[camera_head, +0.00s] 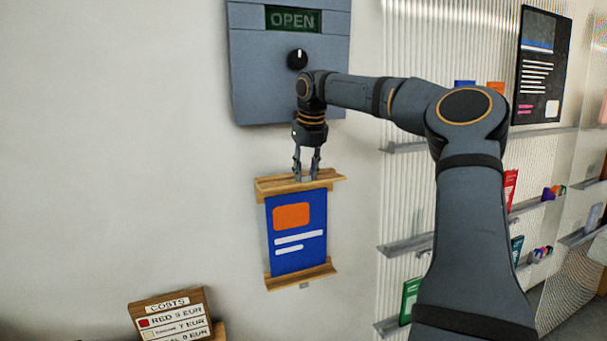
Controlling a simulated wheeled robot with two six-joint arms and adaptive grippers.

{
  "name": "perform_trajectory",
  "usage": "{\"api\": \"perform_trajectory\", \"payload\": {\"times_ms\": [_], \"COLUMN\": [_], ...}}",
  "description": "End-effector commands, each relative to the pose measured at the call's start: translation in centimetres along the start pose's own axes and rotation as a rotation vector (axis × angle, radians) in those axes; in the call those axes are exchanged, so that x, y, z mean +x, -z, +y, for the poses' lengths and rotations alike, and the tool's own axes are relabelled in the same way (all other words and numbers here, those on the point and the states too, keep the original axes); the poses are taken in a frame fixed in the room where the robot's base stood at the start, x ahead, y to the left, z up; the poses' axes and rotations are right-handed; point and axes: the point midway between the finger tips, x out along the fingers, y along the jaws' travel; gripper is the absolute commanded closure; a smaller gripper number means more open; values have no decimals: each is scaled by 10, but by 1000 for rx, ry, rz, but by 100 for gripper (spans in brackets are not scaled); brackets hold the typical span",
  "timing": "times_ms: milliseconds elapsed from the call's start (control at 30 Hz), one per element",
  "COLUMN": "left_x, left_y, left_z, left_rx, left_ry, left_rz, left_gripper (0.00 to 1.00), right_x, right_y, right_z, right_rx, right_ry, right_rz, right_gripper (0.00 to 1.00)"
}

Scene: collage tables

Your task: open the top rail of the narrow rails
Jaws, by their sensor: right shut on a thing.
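The narrow rails are a wooden top rail (272,187) and a wooden bottom rail (302,275) on the pale wall, with a blue poster (312,248) between them. The poster carries an orange block and white lines. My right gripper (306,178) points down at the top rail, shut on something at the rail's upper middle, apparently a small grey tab. The fingers hide most of that part. My left gripper is not in view.
A grey panel (252,75) with an OPEN sign (293,19) and a black knob (298,58) is above the rails. A costs board (172,316) stands lower left. Ribbed shelving with cards is at right. The left wall is bare.

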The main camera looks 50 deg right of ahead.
Motion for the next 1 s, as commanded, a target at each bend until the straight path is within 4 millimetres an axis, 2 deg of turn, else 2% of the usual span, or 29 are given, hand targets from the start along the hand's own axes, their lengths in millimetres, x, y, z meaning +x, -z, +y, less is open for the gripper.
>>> {"api": "perform_trajectory", "payload": {"times_ms": [133, 533, 567, 700, 1000], "left_x": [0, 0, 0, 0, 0], "left_y": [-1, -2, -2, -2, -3], "left_z": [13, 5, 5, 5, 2], "left_rx": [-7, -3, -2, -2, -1], "left_ry": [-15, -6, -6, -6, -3], "left_rz": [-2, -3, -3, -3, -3], "left_gripper": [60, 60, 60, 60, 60], "right_x": [-2, -4, -4, -4, -3], "right_y": [-2, -4, -4, -4, -3], "right_z": [2, 2, 2, 2, 2], "right_rx": [-3, -3, -3, -3, -4], "right_ry": [-2, -4, -4, -4, -4], "right_rz": [12, 10, 9, 11, 14], "right_gripper": [100, 100, 68, 49, 47]}}
